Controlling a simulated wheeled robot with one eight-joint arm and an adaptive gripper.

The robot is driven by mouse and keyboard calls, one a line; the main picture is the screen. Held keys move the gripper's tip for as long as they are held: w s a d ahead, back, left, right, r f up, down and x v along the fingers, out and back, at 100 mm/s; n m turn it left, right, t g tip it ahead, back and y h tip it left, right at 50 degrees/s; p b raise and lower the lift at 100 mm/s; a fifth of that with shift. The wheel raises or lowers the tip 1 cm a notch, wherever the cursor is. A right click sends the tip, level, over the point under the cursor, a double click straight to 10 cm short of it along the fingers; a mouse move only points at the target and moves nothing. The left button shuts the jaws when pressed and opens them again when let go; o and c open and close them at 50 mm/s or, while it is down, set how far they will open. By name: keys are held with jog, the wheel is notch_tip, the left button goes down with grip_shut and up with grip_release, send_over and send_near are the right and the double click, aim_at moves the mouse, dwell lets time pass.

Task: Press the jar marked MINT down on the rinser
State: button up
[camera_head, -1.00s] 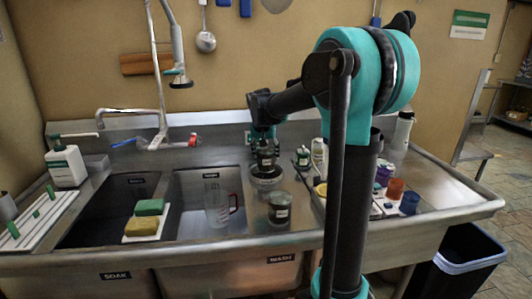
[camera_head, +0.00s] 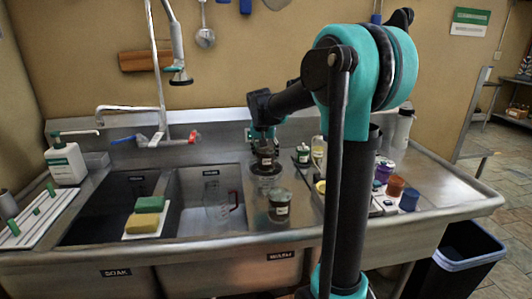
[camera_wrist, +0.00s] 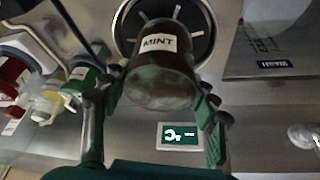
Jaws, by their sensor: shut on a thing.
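The MINT jar (camera_wrist: 160,75) is dark with a white label reading MINT, held between the fingers of my gripper (camera_wrist: 155,105). In the wrist view the rinser (camera_wrist: 185,22) is a round black disc with pale spokes inside a metal ring. The jar's far end overlaps its near part. I cannot tell whether jar and rinser touch.
Another dark labelled jar (camera_head: 279,208) stands in front of the rinser. The wash basin (camera_head: 190,190), with a clear red-handled jug (camera_head: 225,212), lies to the left. Bottles and coloured cups (camera_head: 396,187) stand to the right. A small green display (camera_wrist: 180,135) sits near the rinser.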

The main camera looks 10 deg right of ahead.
jog(key=shift+f, duration=0.6)
dwell(0.3)
dwell(1.4)
jog(key=shift+r, duration=4)
